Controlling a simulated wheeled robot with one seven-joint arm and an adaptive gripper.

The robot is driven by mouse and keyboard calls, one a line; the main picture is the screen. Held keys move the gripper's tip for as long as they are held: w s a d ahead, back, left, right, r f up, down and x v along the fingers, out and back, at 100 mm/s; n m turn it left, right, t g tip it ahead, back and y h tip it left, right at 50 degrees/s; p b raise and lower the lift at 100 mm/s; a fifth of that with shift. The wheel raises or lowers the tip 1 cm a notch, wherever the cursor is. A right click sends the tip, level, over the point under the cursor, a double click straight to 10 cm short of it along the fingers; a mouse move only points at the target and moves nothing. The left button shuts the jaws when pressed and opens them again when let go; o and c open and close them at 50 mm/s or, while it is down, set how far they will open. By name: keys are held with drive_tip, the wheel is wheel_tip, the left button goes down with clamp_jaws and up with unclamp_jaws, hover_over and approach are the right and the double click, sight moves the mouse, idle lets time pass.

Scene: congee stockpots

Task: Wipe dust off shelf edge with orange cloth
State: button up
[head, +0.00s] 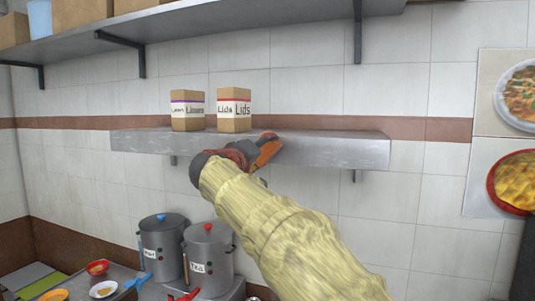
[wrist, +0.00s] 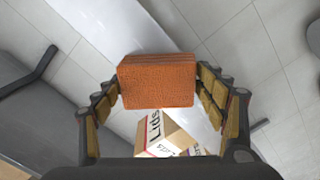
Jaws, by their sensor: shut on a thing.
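The orange cloth (head: 267,150) is a thick folded pad. It also shows in the wrist view (wrist: 157,80), held between the two padded fingers of my gripper (wrist: 158,92). The shelf's front face has pale, uneven patches, clearest toward the left end. My arm and gripper hide part of the edge.
A Lids box (head: 235,110) and a Liners box (head: 187,111) stand on the lower shelf, close behind my gripper. An upper shelf (head: 200,25) with brackets hangs above. Two stockpots (head: 208,258) (head: 162,245) stand below left. The lower shelf's right part is bare.

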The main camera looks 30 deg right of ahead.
drive_tip(key=shift+w+a+f, duration=0.1)
drive_tip(key=shift+w+a, duration=0.55)
drive_tip(key=shift+w, duration=0.2)
drive_tip(key=shift+b+v, duration=1.95)
drive_tip(key=shift+v, duration=1.05)
drive_tip(key=b+v, duration=0.1)
drive_tip(key=v, duration=0.2)
drive_tip(key=shift+d, duration=0.1)
